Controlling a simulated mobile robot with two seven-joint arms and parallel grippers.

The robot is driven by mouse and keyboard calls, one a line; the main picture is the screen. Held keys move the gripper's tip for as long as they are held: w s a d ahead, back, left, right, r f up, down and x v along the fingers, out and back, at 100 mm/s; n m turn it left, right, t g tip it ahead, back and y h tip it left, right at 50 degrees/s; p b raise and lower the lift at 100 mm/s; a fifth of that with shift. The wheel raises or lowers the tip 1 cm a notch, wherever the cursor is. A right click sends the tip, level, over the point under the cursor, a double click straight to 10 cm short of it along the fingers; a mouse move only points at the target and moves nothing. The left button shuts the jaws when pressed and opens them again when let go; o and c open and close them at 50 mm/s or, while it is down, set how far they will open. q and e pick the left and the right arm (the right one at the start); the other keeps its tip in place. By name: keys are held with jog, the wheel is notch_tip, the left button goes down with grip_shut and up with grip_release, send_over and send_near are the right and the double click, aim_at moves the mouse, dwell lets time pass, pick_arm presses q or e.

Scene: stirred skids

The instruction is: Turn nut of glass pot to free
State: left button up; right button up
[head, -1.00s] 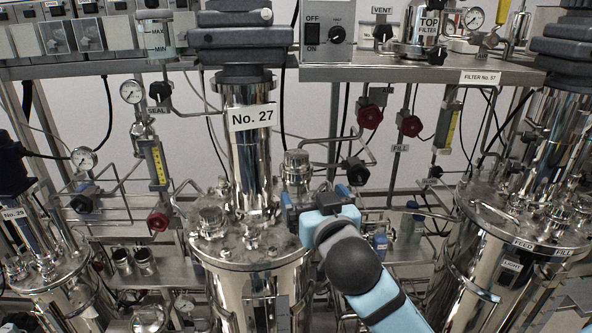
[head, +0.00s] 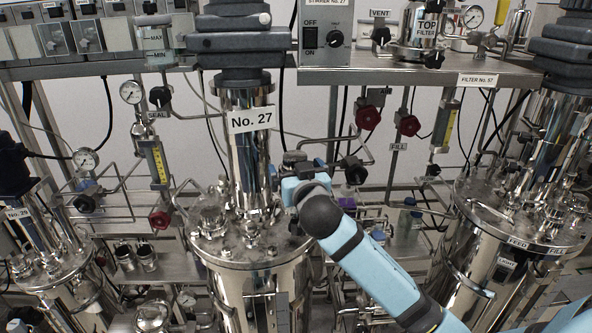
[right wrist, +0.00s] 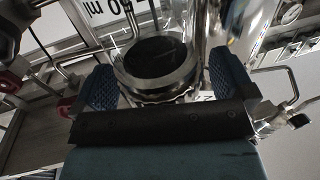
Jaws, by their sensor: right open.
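The steel vessel No. 27 (head: 250,250) stands in the middle of the head view, with several fittings on its lid. My right gripper (head: 290,165) is over the right part of this lid, behind its blue wrist. In the head view the gripper hides the glass pot. In the right wrist view a round fitting with a dark centre, which looks like the glass pot (right wrist: 157,55), lies between the blue fingers of my open right gripper (right wrist: 162,85). A ribbed metal rim, perhaps its nut (right wrist: 165,97), shows at its lower edge. Contact cannot be told. My left gripper is out of view.
The No. 27 column (head: 245,150) rises close left of the gripper. Thin pipes and red valve knobs (head: 368,117) are behind it. A shelf (head: 400,78) runs above. Other vessels stand at left (head: 60,275) and right (head: 470,265).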

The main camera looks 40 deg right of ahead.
jog(key=c, duration=0.9)
